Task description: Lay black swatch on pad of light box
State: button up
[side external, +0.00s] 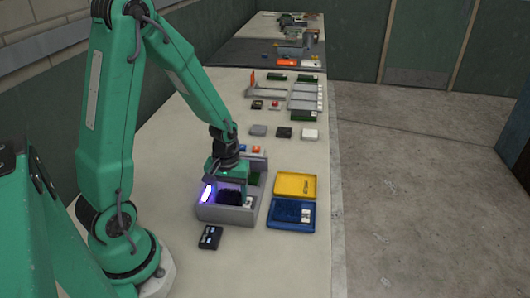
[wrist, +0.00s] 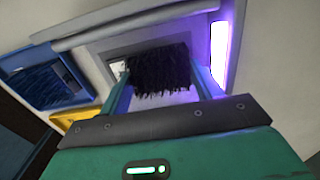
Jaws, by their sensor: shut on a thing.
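The light box (side external: 241,215) is a grey open tray on the bench with a glowing violet lamp (side external: 207,192) at its left. My gripper (side external: 230,186) reaches down into it. In the wrist view, my gripper (wrist: 158,76) is shut on the black swatch (wrist: 157,66), a shaggy dark piece held between both fingers. The swatch also shows dark inside the box in the side view (side external: 229,197). The pad is mostly hidden under the swatch and fingers, and I cannot tell whether the swatch touches it. The lamp is at the right in the wrist view (wrist: 219,55).
A blue tray (side external: 291,226) holding a dark blue swatch and a yellow tray (side external: 295,185) stand right of the box. A small black device (side external: 210,237) lies in front. Grey, black and white blocks sit farther back. Bare bench lies around them.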

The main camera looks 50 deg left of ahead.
aim_at(230, 195)
jog(key=shift+f, duration=0.1)
jog(key=o, duration=0.7)
jog(key=shift+c, duration=0.2)
notch_tip(230, 195, up, 12)
dwell(0.6)
dwell(0.5)
jog(key=s+d+r+m+t, duration=0.5)
jog(key=s+d+r+m, duration=0.2)
jog(key=r, duration=0.4)
jog(key=shift+d+r+m+t, duration=0.3)
jog(key=shift+d+m, duration=0.5)
jog(key=shift+m, duration=0.2)
